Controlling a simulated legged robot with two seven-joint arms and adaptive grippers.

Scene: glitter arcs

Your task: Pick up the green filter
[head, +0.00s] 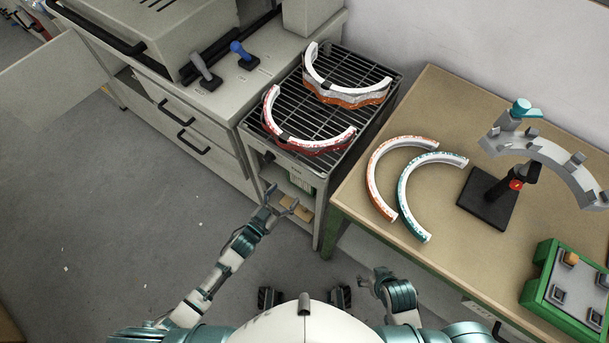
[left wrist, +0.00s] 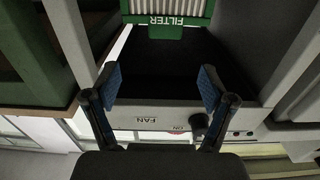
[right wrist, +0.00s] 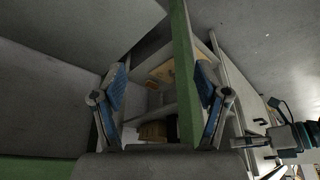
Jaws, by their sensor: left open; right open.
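The green filter (head: 300,182) shows small in the head view, inside the open front of the grey stand under the grill rack. In the left wrist view the green filter (left wrist: 166,32) is at the top, upside down, with a white pleated part and a FILTER label. Its far part is cut off by the frame. My left gripper (head: 281,199) is open and empty in front of the stand; in its wrist view the fingers (left wrist: 160,84) are apart from the filter. My right gripper (head: 371,281) is open and empty, low beside the table; its fingers also show (right wrist: 160,76).
A brown table (head: 431,115) with a green leg stands right, bearing two arcs (head: 402,180), a black-based fixture (head: 488,197) and a green tray (head: 540,288). Grey drawers (head: 205,132) stand left. Floor is clear at front left.

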